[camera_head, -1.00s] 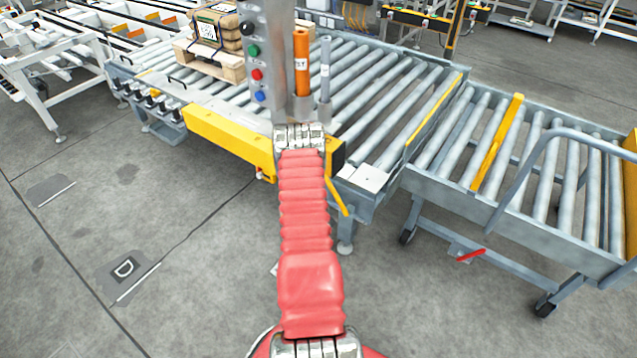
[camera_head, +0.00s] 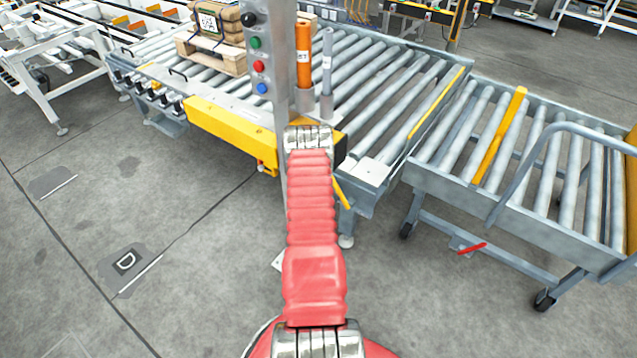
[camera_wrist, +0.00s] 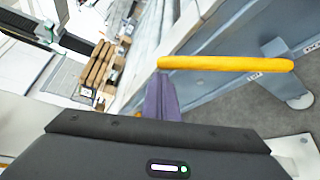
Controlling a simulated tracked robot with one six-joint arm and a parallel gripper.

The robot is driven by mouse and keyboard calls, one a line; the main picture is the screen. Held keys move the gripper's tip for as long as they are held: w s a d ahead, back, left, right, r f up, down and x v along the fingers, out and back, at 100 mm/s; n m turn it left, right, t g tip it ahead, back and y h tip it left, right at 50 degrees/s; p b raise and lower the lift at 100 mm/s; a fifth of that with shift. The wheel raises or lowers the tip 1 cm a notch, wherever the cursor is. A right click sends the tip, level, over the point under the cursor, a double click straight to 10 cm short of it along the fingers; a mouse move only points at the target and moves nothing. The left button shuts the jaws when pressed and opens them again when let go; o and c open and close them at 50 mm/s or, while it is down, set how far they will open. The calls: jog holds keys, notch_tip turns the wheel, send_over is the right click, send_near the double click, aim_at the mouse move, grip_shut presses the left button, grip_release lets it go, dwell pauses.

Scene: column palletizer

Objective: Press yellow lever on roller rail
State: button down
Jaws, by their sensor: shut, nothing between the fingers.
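The yellow lever (camera_head: 341,192) slants down beside the front corner of the roller rail (camera_head: 368,173), just right of my red-sleeved arm. In the wrist view the lever (camera_wrist: 235,63) is a yellow bar that runs nearly level along the grey rail side (camera_wrist: 225,35). My gripper (camera_wrist: 160,82) shows there with purple fingers shut together and empty. The fingertips lie just below the lever's left end in the picture. I cannot tell if they touch it. In the head view my gripper is hidden behind my arm and the post.
A grey post with buttons (camera_head: 262,87) stands behind my arm. A yellow guard (camera_head: 225,127) runs along the rail's front. A wheeled roller cart (camera_head: 515,215) stands at the right. A pallet with boxes (camera_head: 212,58) is at the back left. The floor at the front left is clear.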

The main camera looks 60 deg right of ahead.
jog(key=shift+w+d+f, duration=0.15)
jog(key=shift+w+d, duration=0.1)
jog(key=shift+d, duration=0.4)
